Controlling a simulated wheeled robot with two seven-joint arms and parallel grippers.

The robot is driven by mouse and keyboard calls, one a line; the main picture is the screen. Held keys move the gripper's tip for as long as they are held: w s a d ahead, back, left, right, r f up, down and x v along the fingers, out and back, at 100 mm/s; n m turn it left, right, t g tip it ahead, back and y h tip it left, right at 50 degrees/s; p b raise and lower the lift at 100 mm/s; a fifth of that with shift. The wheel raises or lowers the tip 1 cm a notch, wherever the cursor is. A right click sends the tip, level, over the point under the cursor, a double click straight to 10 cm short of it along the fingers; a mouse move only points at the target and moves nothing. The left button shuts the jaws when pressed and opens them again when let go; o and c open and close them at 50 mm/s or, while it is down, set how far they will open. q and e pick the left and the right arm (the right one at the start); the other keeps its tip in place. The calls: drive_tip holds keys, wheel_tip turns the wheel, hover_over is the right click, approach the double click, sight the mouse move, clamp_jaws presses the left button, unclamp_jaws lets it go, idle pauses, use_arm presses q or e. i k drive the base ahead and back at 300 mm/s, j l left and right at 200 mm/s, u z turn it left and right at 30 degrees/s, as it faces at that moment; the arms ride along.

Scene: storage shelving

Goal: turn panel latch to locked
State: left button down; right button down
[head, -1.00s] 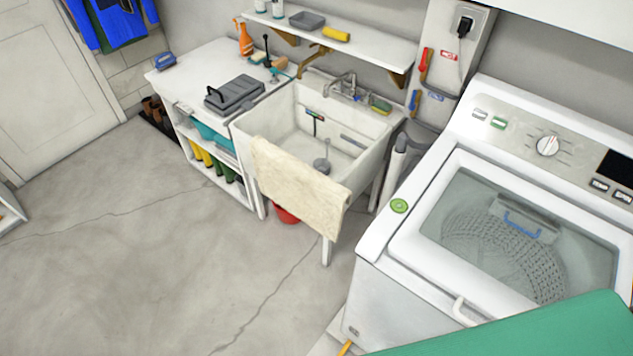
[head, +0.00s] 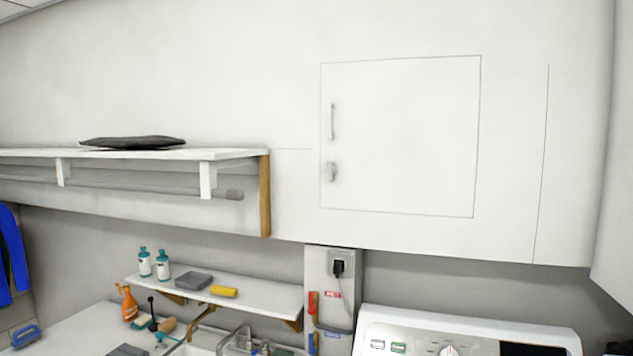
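A square white panel (head: 405,135) is set flush in the white wall above the washing machine and looks closed. A small grey latch (head: 331,171) sits at its left edge, below a slim vertical handle (head: 333,121). The latch is small, and I cannot tell which position it is turned to. Neither of my grippers is in the head view.
A white shelf (head: 230,154) with a dark flat item (head: 132,142) and a wooden end post (head: 265,195) juts out left of the panel. A washing machine (head: 465,335) stands below. A lower shelf (head: 255,293) holds bottles and a yellow roll.

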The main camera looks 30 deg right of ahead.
sight(331, 170)
drive_tip(key=i+j+z, duration=0.1)
drive_tip(key=z, duration=1.6)
